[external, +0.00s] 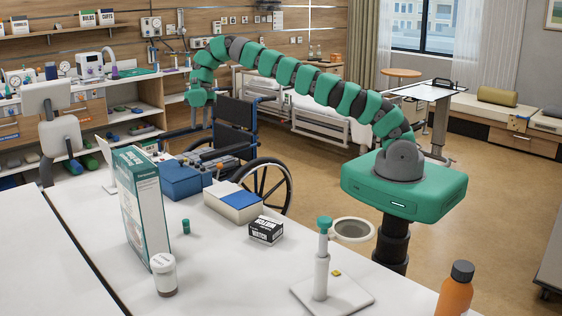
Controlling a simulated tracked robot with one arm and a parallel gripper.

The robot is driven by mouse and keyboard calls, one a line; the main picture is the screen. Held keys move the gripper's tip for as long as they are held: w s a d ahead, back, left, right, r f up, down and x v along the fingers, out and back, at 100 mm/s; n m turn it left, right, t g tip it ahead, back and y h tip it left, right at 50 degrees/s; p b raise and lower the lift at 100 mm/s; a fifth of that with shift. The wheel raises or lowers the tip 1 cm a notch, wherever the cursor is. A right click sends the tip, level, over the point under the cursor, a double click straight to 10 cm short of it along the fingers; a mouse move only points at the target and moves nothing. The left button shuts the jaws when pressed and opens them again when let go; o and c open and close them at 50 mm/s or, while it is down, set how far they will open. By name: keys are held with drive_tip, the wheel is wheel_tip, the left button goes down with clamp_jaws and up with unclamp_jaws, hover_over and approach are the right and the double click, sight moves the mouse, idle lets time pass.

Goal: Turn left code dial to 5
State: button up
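I cannot make out the left code dial or its markings in this view. A blue box (182,182) with small items beside it stands on the white table (215,275), and a white box with a blue top (233,203) stands to its right. No dial can be told on either. My green and grey arm arches left from its base at the right. Its end, with my gripper (197,118), hangs above and behind the blue box, apart from the table. The fingers are too small to tell open from shut.
On the table are a tall green-and-white carton (142,205), a lidded jar (163,275), a small green cap (186,227), a black-and-white box (266,230), a stand (322,270) and an orange bottle (456,290). A wheelchair (236,130) stands behind.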

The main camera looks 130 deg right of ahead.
drive_tip(key=s+d+f, duration=0.1)
drive_tip(key=s+f, duration=0.1)
drive_tip(key=b, duration=0.2)
approach(203, 169)
drive_tip(key=shift+d+x, duration=0.2)
drive_tip(key=shift+x, duration=1.6)
drive_tip(key=shift+d+x, duration=0.2)
drive_tip(key=shift+x, duration=1.6)
drive_tip(key=shift+s+f, duration=0.15)
clamp_jaws()
